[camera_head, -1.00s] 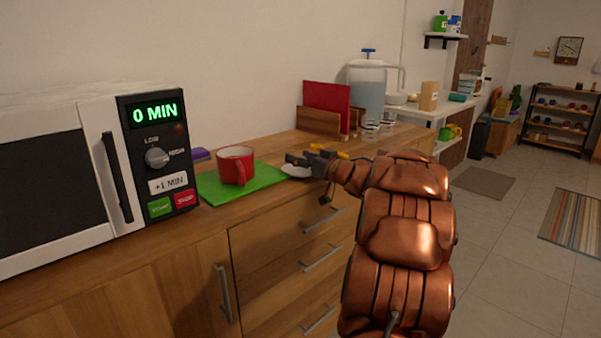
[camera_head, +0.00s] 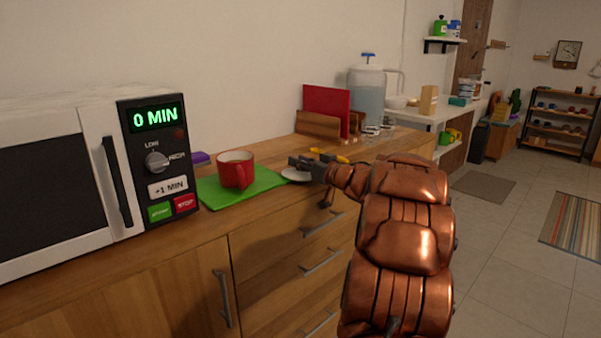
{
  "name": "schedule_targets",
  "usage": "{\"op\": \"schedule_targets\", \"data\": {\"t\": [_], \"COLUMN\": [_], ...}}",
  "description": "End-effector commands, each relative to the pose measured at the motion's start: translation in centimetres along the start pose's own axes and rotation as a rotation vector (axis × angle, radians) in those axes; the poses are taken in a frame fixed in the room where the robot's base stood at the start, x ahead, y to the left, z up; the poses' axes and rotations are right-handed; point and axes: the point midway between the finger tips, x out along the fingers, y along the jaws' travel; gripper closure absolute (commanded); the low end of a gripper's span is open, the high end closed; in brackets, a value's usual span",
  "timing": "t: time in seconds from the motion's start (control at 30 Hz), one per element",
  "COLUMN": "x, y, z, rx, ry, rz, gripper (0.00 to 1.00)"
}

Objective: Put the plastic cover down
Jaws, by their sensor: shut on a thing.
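A pale, round, flat thing (camera_head: 296,175), which looks like the plastic cover, is at the right edge of the green mat (camera_head: 262,186) on the wooden counter. My gripper (camera_head: 297,162) is at its upper edge and shut on it. The gripper's dark fingers hide part of the cover's far side. The cover looks roughly level and close to the counter; I cannot tell whether it touches it. A red mug (camera_head: 236,172) stands upright on the mat, left of the cover.
A microwave (camera_head: 155,150) reading 0 MIN stands at the left. Behind my gripper are a wooden holder with a red board (camera_head: 327,110), small glasses (camera_head: 372,130) and a large water jug (camera_head: 368,95). A yellow item (camera_head: 342,158) lies just beyond the gripper. Bare counter shows in front of the mat.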

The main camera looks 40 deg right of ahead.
Motion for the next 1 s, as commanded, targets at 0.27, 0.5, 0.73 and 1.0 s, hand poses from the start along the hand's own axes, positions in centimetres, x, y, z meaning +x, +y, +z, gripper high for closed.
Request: {"op": "schedule_targets", "data": {"t": [0.27,0.5,0.73,1.0], "x": [0.0,0.0,-1.5,-4.7], "y": [-0.1,-0.5,-1.7,-4.1], "z": [-0.8,-3.4,-3.6,-3.7], "rx": [-0.001,-0.002,0.001,0.002], "ry": [0.000,-0.001,-0.001,-0.001], "rz": [0.000,0.000,0.001,0.003], "gripper": [1.00,1.00,1.00,1.00]}}
